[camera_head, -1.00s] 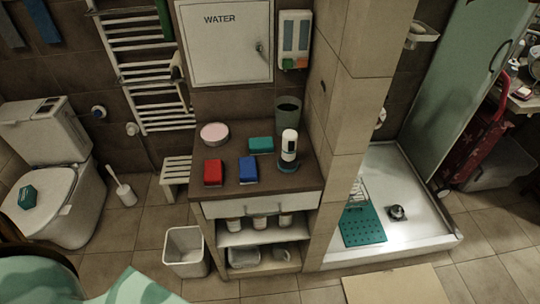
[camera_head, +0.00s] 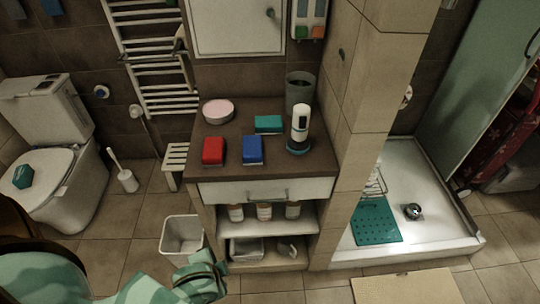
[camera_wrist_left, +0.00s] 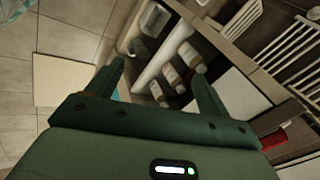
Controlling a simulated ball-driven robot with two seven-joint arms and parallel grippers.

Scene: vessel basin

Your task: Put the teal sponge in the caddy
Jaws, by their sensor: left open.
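The teal sponge (camera_head: 268,124) lies on the brown top of the cabinet, behind the blue sponge and left of a white bottle. A white wire rack (camera_head: 375,182) at the shower's left wall may be the caddy; it is partly hidden by the tiled pillar. My left gripper (camera_wrist_left: 158,75) is open and empty, with its fingers spread in the left wrist view. In the head view the end of my left arm (camera_head: 203,276) is low in front of the cabinet, well short of the sponge. The right gripper is not in view.
The cabinet top also holds a red sponge (camera_head: 213,150), a blue sponge (camera_head: 252,150), a pink round tin (camera_head: 218,110), the white bottle (camera_head: 300,132) and a grey cup (camera_head: 299,92). A white bin (camera_head: 182,236) stands left of the cabinet. The tiled pillar (camera_head: 355,150) separates cabinet and shower.

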